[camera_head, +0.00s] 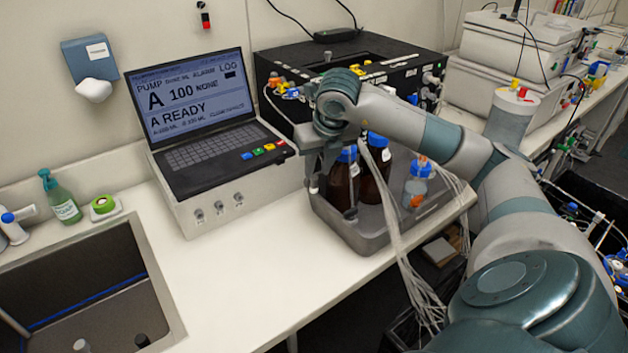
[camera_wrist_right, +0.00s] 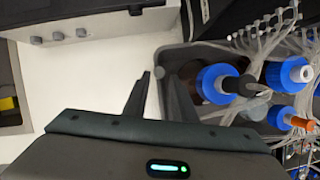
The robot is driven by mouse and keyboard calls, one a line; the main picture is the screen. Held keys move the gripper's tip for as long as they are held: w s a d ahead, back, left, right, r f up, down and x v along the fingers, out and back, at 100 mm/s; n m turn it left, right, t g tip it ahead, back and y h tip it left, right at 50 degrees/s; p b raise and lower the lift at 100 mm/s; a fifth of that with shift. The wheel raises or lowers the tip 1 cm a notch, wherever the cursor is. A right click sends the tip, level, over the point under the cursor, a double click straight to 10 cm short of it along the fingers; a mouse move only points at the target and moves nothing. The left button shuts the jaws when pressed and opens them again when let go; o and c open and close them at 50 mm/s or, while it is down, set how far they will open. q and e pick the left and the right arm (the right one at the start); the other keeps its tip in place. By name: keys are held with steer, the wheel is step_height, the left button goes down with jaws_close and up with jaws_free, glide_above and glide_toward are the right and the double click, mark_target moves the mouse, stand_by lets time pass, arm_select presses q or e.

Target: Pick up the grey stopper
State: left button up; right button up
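My right gripper (camera_head: 331,198) points down over the left side of the grey tray (camera_head: 370,240) of bottles. In the head view the gripper and arm partly hide the brown bottles (camera_head: 341,186). My left gripper is not in view.
A clear blue-capped bottle (camera_head: 416,188) stands at the tray's right, with loose tubes (camera_head: 400,255) hanging over the front. The laptop-like controller (camera_head: 215,135) is left of the tray. A sink (camera_head: 85,285) is at the left. The front bench between them is clear.

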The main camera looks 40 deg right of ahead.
mark_target(314, 178)
steer(key=shift+w+f+p, duration=0.15)
steer(key=shift+f+p, duration=0.15)
steer(key=shift+p, duration=0.05)
steer(key=shift+p+x, duration=0.55)
steer(key=shift+x, duration=0.55)
steer(key=shift+w+d+f, duration=0.1)
steer(key=shift+w+f, duration=0.15)
steer(key=shift+f, duration=0.4)
jaws_close()
